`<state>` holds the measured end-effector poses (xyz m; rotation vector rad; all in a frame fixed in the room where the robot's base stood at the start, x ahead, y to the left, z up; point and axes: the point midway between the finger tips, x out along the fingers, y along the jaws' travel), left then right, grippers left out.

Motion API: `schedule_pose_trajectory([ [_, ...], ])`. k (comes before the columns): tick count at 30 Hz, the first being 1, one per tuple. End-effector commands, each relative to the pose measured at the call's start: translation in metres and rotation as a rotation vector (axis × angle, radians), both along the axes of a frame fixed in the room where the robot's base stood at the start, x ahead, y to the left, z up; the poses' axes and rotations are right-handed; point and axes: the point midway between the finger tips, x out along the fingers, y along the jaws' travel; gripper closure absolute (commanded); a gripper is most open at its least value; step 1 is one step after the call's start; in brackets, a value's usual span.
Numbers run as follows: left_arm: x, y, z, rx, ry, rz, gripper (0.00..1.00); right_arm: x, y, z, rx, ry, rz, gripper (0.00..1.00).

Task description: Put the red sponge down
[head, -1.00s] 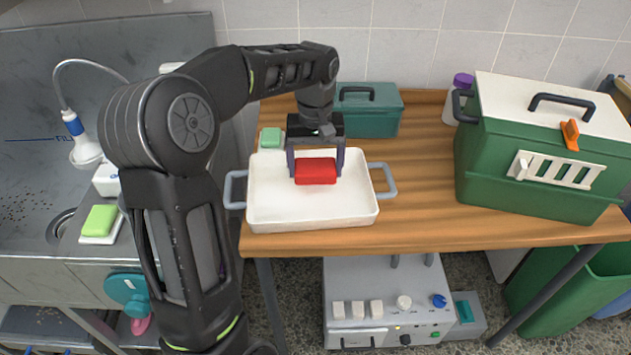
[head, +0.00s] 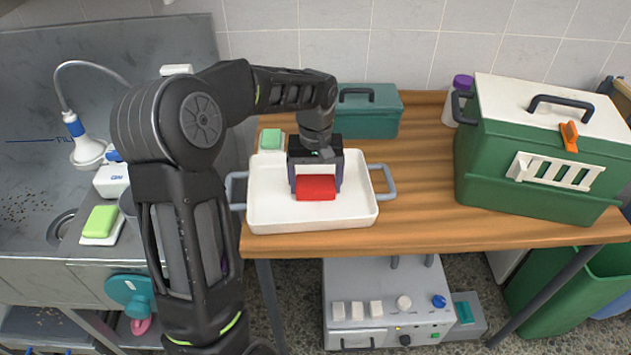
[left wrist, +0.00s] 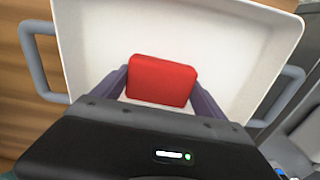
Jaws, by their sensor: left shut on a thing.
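The red sponge (head: 316,188) is held between the fingers of my left gripper (head: 316,182), over the white tray (head: 280,219) with grey handles. In the left wrist view the red sponge (left wrist: 161,80) sits between the two purple-grey fingers of my left gripper (left wrist: 160,92), with the white tray (left wrist: 225,50) behind it. The sponge is low, inside the outline of the tray; I cannot tell whether it touches the tray's floor. My right gripper is not in view.
The tray is on a wooden table (head: 430,215). A teal box (head: 370,118) and a green sponge on a white dish (head: 271,139) stand behind it. A large green carrier (head: 530,165) and a purple-capped bottle (head: 456,103) are at the right. A metal sink (head: 45,180) is at the left.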

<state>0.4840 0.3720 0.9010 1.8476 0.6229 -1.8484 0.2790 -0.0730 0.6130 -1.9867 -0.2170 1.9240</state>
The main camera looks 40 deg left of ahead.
Motion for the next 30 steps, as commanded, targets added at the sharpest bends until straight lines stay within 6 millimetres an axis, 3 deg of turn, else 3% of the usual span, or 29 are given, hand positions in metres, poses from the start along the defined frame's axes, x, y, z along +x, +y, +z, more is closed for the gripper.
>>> schedule_pose_trajectory([
  [3, 0.000, 0.000, -0.004, 0.000, 0.000, 0.000, 0.61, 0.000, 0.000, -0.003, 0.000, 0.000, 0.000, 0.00],
  [4, 0.000, 0.000, -0.004, 0.000, 0.000, 0.000, 0.17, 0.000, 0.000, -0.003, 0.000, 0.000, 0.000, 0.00],
  [10, 0.000, 0.000, -0.003, 0.000, 0.000, 0.000, 0.00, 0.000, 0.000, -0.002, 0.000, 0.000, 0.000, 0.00],
  [22, 0.001, 0.000, 0.005, 0.001, -0.003, 0.001, 0.00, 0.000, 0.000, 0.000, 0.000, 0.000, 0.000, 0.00],
  [30, 0.002, 0.000, 0.049, 0.001, -0.007, 0.001, 0.00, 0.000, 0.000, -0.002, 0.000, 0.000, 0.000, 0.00],
])
